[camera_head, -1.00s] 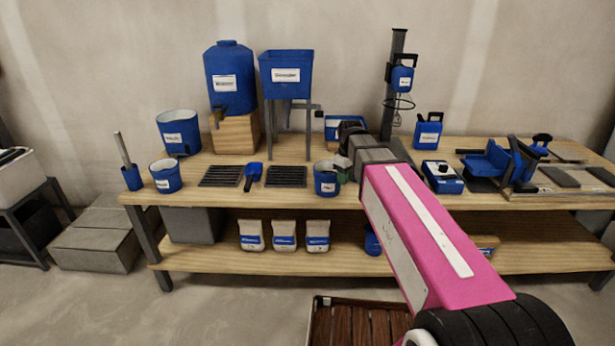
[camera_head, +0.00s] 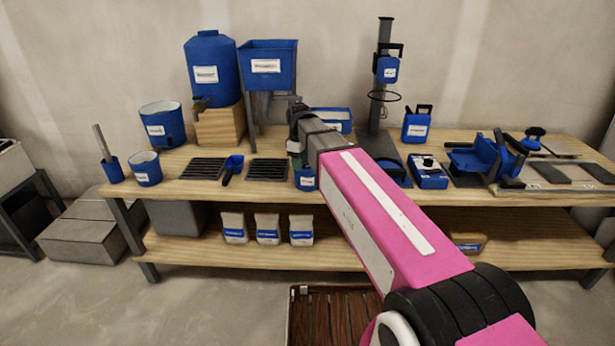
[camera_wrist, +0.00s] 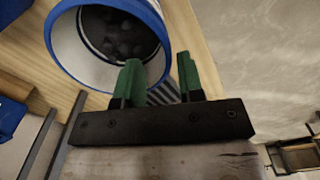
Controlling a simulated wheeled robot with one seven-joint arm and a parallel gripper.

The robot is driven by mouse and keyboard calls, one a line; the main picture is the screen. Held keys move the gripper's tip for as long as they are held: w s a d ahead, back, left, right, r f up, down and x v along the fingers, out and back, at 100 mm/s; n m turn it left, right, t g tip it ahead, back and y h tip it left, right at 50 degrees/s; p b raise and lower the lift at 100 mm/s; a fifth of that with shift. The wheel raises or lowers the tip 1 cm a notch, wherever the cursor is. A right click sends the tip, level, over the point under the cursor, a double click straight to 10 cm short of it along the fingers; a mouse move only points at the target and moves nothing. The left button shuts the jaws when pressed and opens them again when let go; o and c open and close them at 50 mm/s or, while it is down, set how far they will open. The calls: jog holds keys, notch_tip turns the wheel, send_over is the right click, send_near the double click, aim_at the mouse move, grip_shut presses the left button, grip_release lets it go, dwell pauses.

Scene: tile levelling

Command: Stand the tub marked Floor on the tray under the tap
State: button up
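My gripper (camera_wrist: 160,82) is open at the near tub (camera_head: 306,181), with its two green fingers apart. In the wrist view this tub (camera_wrist: 70,55) has a blue rim, a white inside and grey lumpy contents. Its rim lies by the gap between the fingers; I cannot tell whether they touch it. Its label is partly hidden and unreadable. Another small labelled tub (camera_head: 145,169) stands at the left. A slatted dark tray (camera_head: 203,168) lies in front of the tank tap (camera_head: 200,103); a second slatted tray (camera_head: 268,170) lies before the hopper (camera_head: 268,66).
A blue tank (camera_head: 211,62) stands on a wooden block (camera_head: 219,127). A large blue bucket (camera_head: 162,128) stands left of it. A blue scoop (camera_head: 233,166) lies between the trays. A stand (camera_head: 383,90) and a blue jug (camera_head: 416,125) are right of my arm.

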aim_at(302, 176)
jog(key=f, duration=0.3)
jog(key=d+f, duration=0.1)
jog(key=shift+s+f, duration=0.15)
jog(key=shift+s, duration=0.25)
jog(key=shift+f, duration=0.45)
grip_shut()
jog(key=shift+s, duration=0.1)
dwell(0.7)
